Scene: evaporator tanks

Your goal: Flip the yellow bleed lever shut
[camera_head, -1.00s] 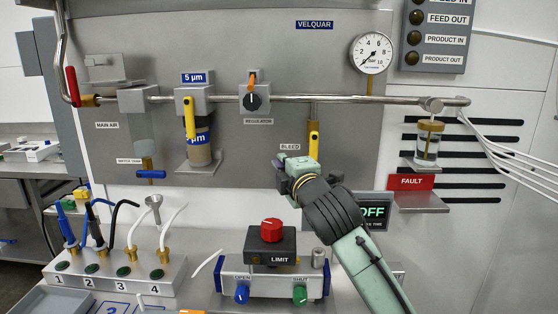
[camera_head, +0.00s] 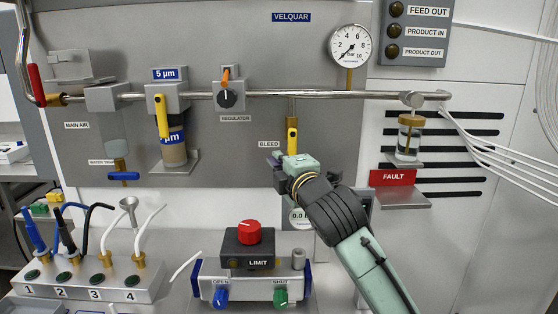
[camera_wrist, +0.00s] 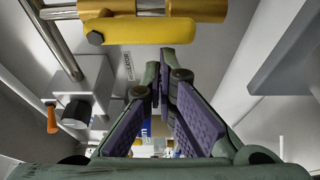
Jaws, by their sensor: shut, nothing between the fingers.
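The yellow bleed lever (camera_head: 292,135) hangs pointing down below the steel pipe, beside the BLEED label (camera_head: 269,144). In the wrist view the lever (camera_wrist: 165,31) lies sideways across the top, against its brass valve body (camera_wrist: 190,8). My gripper (camera_head: 283,168) is just below the lever's lower end in the head view, covering whatever is behind it. In the wrist view its purple-padded fingers (camera_wrist: 164,62) are shut and empty, with the tips close under the lever. I cannot tell whether they touch it.
A pressure gauge (camera_head: 350,46) and the regulator knob (camera_head: 228,99) flank the bleed branch. Another yellow lever (camera_head: 161,116) is on the filter to the left. The red FAULT sign (camera_head: 393,178) is on the right. Below stands the LIMIT box (camera_head: 249,249) with a red knob.

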